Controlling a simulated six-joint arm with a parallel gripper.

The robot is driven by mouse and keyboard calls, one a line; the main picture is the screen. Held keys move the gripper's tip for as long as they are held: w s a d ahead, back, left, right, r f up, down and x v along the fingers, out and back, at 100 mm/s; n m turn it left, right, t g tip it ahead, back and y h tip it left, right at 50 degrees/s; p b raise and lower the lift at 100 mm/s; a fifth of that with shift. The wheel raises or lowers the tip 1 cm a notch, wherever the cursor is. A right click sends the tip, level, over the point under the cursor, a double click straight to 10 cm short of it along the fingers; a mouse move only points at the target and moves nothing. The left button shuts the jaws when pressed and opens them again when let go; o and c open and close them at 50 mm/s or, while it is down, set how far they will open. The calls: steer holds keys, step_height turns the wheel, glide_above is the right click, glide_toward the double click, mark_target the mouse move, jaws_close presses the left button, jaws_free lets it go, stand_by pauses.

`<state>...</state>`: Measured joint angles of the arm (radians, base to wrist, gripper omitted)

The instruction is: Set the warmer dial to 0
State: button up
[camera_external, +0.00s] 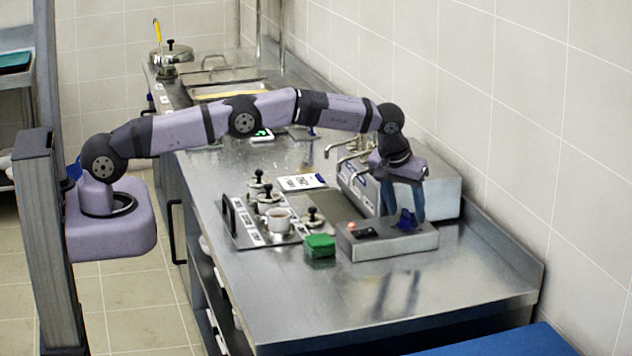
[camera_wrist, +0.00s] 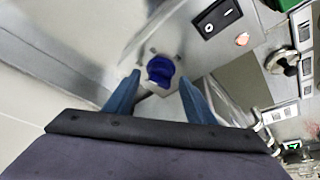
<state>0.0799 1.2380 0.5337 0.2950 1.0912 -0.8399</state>
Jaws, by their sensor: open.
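The warmer dial is a dark blue knob (camera_external: 407,220) on the right part of the top of a low grey metal box (camera_external: 395,246). In the wrist view the blue dial (camera_wrist: 160,70) sits on a pale plate with small marks around it, too small to read. My gripper (camera_external: 405,212) points down over the dial, with its blue fingers on either side of it. In the wrist view the gripper (camera_wrist: 158,92) is open, the fingertips at or just short of the dial's edges. I cannot tell whether they touch it.
On the same box are a black rocker switch (camera_wrist: 221,18) and a red light (camera_wrist: 242,39). A metal box with taps (camera_external: 441,190) stands behind. The front counter is clear.

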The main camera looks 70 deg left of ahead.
steer(key=shift+b+v, duration=1.05)
steer(key=shift+v, duration=1.95)
steer(key=a+m+h+p, duration=0.1)
steer(key=m, duration=0.2)
steer(key=m+h+p, duration=0.1)
steer(key=m, duration=0.2)
steer(key=s+a+m+t+h+p, duration=0.1)
steer(key=m, duration=0.2)
steer(key=shift+a, duration=0.35)
steer(key=shift+w+f, duration=0.1)
steer(key=shift+p+x, duration=1.75)
steer(key=shift+x, duration=1.85)
steer(key=shift+d, duration=0.1)
steer(key=shift+c, duration=0.6)
